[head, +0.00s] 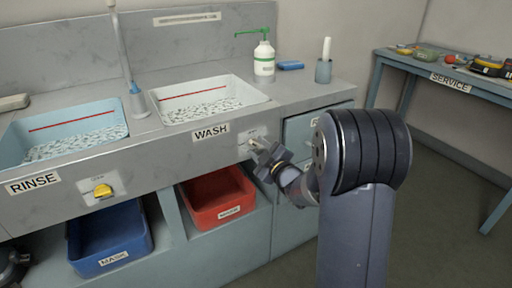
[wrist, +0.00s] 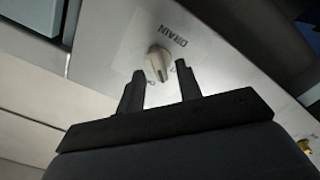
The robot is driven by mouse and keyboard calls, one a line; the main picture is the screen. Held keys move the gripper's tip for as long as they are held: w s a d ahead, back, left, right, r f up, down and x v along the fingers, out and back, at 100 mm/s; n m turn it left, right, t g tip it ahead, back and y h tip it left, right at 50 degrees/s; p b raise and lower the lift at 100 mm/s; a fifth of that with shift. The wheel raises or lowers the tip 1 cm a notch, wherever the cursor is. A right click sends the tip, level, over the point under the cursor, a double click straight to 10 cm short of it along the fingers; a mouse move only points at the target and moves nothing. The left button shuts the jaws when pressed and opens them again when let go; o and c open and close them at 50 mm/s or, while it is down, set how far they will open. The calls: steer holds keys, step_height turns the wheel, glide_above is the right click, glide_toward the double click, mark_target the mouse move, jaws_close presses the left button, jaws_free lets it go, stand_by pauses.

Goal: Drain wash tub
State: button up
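The wash tub (head: 243,92) is a white basin set in the counter, with a red line on its back wall and pale speckled contents. The label WASH (head: 211,132) is on the front panel below it. A pale drain knob (wrist: 158,62) is on the panel beside the word DRAIN in the wrist view. My gripper (wrist: 158,72) is open, with its two dark fingers on either side of the knob; contact cannot be told. In the head view my gripper (head: 256,156) is at the panel right of the WASH label and partly covers the knob.
A blue rinse tub (head: 15,150) is at left, with a yellow knob (head: 102,191) below it. A red bin (head: 217,197) and a blue bin (head: 108,240) sit under the counter. A service table (head: 450,79) is at right.

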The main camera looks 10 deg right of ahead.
steer(key=shift+x, duration=0.85)
steer(key=shift+c, duration=0.2)
jaws_close()
